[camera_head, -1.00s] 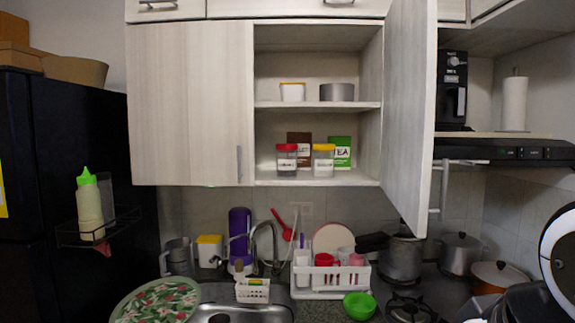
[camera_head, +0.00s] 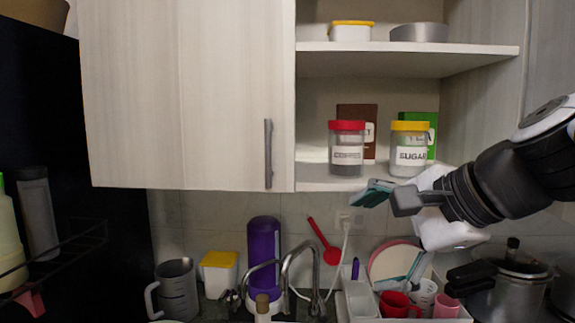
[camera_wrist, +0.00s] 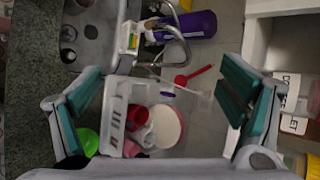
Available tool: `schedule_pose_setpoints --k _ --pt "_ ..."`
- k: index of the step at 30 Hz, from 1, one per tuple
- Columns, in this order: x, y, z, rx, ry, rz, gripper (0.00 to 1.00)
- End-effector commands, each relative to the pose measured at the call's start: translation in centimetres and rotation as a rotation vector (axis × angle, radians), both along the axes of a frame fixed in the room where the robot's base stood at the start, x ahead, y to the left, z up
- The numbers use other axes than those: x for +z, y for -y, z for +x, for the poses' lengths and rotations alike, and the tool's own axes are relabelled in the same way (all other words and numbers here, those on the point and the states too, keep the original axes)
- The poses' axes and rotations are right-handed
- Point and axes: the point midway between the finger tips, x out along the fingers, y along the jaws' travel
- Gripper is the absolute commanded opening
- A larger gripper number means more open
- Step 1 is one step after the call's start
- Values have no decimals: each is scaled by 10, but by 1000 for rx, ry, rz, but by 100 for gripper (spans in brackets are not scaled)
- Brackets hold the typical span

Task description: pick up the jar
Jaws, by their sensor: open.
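Two jars stand side by side on the lower shelf of the open cabinet. The coffee jar (camera_head: 347,155) has a red lid and dark contents. The sugar jar (camera_head: 409,157) has a yellow lid and pale contents. My gripper (camera_head: 396,230) is open and empty, below and in front of the shelf, under the sugar jar. In the wrist view my gripper (camera_wrist: 160,92) shows its teal finger pads wide apart, with nothing between them but the sink area beyond. The jars are partly cut off at that view's right edge, where a yellow lid (camera_wrist: 313,166) shows.
A brown box (camera_head: 371,118) and a green tea box (camera_head: 432,130) stand behind the jars. The upper shelf (camera_head: 400,60) is above them, and a closed cabinet door (camera_head: 185,100) is to the left. A dish rack (camera_wrist: 115,110) and a purple bottle (camera_head: 264,250) sit below.

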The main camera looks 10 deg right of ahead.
Motion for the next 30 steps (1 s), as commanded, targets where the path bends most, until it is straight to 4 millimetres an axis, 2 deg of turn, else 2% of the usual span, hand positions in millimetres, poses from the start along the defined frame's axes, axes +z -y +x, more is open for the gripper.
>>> schedule_pose_setpoints --k 1,3,6,9,12,15,19,26,30 --pt "7 15 29 -123 10 152 90" --pt "27 37 61 -283 30 384 90" --pt "55 77 98 -471 72 699 90" --pt "80 118 121 -602 119 966 90" --pt "99 152 133 -678 159 1166 90" --pt "110 173 138 -716 185 1289 90" --pt "116 183 145 -732 196 1352 90" --pt "117 181 167 -732 196 1357 90" --pt "116 178 186 -731 195 1354 90"
